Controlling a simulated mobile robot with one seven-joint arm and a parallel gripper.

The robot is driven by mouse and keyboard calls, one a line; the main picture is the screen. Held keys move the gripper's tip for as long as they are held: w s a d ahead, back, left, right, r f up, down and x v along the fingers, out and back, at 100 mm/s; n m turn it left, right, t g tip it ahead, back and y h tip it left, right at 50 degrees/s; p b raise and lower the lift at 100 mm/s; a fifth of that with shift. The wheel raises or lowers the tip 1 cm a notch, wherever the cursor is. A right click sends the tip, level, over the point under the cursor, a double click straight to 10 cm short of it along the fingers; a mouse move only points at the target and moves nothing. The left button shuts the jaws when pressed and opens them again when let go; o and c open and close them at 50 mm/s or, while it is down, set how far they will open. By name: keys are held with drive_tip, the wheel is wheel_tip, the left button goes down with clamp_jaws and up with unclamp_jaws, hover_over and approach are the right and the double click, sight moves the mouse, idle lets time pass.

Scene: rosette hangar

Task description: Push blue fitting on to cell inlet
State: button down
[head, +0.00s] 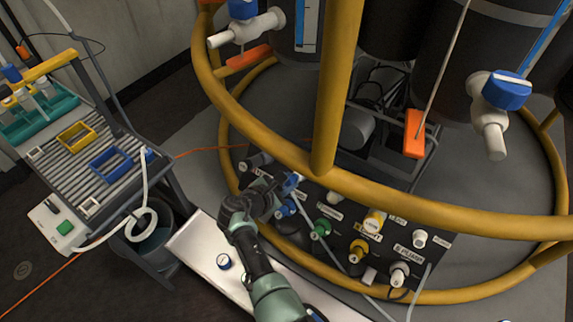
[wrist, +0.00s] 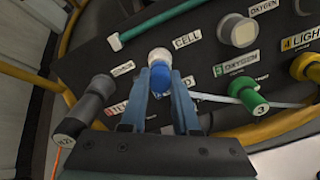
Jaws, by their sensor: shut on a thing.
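In the wrist view, the blue fitting (wrist: 160,77) is between the fingertips of my gripper (wrist: 160,92), which is shut on it. A white round end (wrist: 158,54) shows directly beyond the blue fitting, just left of the CELL label (wrist: 187,40) on the black panel. The two are in line and look close or touching; I cannot tell whether they are joined. In the head view, my gripper (head: 277,187) is at the panel's upper left, with blue (head: 291,183) at its tips. The fingers hide part of the panel behind them.
The black panel (wrist: 100,50) carries a grey fitting (wrist: 90,105) on the left, a green fitting (wrist: 250,100) and a yellow fitting (wrist: 303,67) on the right. A yellow rail (head: 410,208) passes close above the panel. A ribbed bench (head: 85,160) stands at left.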

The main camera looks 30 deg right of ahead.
drive_tip(key=shift+d, duration=0.1)
idle(0.6)
drive_tip(key=c, duration=0.6)
unclamp_jaws()
drive_tip(key=shift+o, duration=0.2)
drive_tip(key=p+v, duration=0.6)
drive_tip(key=v, duration=0.7)
drive_tip(key=shift+w, duration=0.15)
